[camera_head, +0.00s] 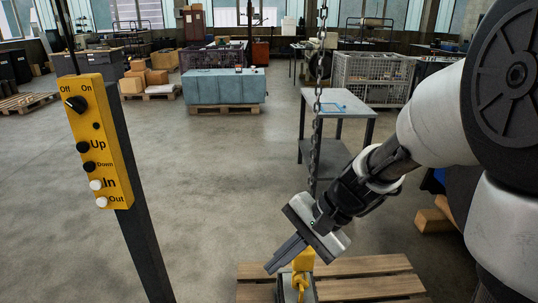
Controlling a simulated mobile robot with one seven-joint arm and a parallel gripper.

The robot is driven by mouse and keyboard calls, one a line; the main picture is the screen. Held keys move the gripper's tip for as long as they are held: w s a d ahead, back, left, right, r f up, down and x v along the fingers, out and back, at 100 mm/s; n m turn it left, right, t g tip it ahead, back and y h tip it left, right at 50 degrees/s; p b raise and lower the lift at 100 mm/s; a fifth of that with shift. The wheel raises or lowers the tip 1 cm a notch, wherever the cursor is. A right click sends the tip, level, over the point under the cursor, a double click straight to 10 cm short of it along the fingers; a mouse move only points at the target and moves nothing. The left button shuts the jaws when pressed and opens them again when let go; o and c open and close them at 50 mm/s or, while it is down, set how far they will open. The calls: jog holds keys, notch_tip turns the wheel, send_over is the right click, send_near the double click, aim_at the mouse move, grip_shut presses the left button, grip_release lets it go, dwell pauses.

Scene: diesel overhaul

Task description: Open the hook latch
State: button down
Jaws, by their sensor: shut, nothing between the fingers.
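A chain (316,150) hangs down at the middle right, and its lower part passes behind my arm. Below my gripper's body a yellow hook piece (303,262) shows, with a yellow curved part (300,282) lower down at a grey block on the bottom edge. The hook latch cannot be made out. My gripper (272,267) points down and to the left, its fingers shut and empty. In the picture the fingers lie just left of the yellow hook; whether they touch it cannot be told.
A wooden pallet (365,279) lies under the hook. A yellow control box (94,140) with a knob and several buttons stands on a dark post at left. A grey table (338,104) stands behind the chain. The floor between is clear.

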aim_at(301, 278)
jog(key=w+f+m+t+y+b, duration=0.25)
jog(key=w+f+m, duration=0.35)
jog(key=f, duration=0.3)
jog(key=w+d+f+m+t+y+b, duration=0.1)
jog(key=w+f+m+t+y+b, duration=0.2)
jog(key=w+f+m, duration=0.45)
jog(key=w+f+m+t+y+b, duration=0.1)
jog(key=w+f+m+t+b, duration=0.25)
jog(key=f, duration=0.65)
jog(key=w+d+f+m+t+h+b, duration=0.1)
jog(key=d+f+m+t+h+b, duration=0.1)
jog(key=f+m, duration=0.7)
jog(key=w+d+f+m+t+h+b, duration=0.2)
jog(key=d+f+m+h, duration=0.5)
jog(key=f, duration=0.9)
jog(key=shift+d+f+m+t+h+b, duration=0.15)
jog(key=shift+f+m+t+h+b, duration=0.2)
jog(key=shift+m+t+b, duration=0.55)
jog(key=b+x, duration=0.4)
jog(key=x, duration=0.6)
jog(key=d+r, duration=0.2)
jog(key=d, duration=0.1)
jog(key=shift+r, duration=0.35)
